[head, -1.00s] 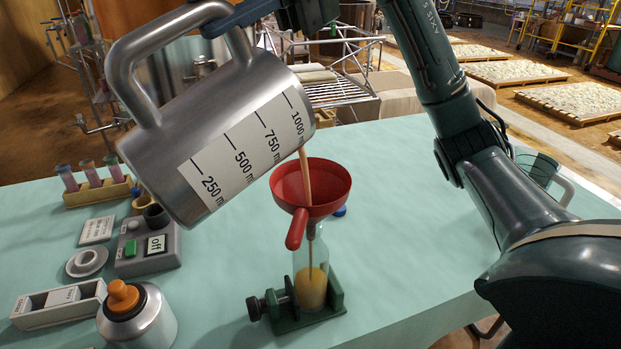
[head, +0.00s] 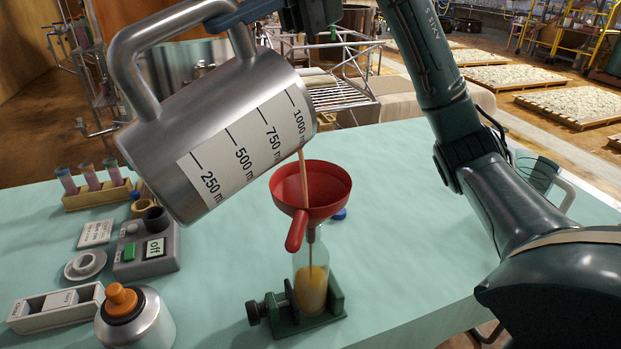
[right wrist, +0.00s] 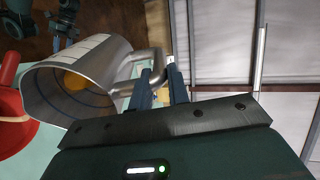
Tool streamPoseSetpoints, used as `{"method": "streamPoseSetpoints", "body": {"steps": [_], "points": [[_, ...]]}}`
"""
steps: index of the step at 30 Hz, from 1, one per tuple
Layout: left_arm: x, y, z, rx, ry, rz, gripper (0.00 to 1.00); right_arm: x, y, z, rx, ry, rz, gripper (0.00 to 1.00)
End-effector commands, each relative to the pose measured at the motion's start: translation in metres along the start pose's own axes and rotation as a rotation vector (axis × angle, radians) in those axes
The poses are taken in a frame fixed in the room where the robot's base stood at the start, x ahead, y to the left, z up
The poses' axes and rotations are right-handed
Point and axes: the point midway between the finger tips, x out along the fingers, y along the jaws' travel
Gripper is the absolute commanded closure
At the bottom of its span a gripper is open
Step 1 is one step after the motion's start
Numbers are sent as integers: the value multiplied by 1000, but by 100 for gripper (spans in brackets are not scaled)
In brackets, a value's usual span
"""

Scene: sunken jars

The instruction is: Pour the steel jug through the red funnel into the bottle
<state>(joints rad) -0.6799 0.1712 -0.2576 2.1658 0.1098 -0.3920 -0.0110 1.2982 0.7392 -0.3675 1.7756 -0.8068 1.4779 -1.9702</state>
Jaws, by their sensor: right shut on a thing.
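The steel jug (head: 165,130) is tilted steeply, with a white scale label facing me. A thin orange-tan stream (head: 304,175) runs from its lip into the red funnel (head: 335,200). The funnel sits in the neck of the clear bottle (head: 311,255), which has yellow-orange liquid (head: 311,290) in its lower part. The bottle stands upright in a green clamp (head: 328,318). My right gripper (head: 235,14) is shut on the jug's handle. The right wrist view shows its fingers (right wrist: 160,88) at the handle and some orange liquid (right wrist: 75,80) inside the jug. My left gripper is out of view.
On the left of the green table (head: 410,250) are a tube rack (head: 97,196), a grey device reading "off" (head: 148,252), a small tray (head: 55,306) and an orange-capped steel flask (head: 135,320). A clear jug (head: 540,175) stands behind my arm.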

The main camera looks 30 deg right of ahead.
Motion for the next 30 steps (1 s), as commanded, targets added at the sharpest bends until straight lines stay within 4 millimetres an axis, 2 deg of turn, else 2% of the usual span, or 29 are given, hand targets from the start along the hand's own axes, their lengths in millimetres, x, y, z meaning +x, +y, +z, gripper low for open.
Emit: {"method": "streamPoseSetpoints", "body": {"steps": [6,30], "points": [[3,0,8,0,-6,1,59,-5,0,0,-1,1,-31,100],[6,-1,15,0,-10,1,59,-12,0,0,-1,1,-72,100]]}}
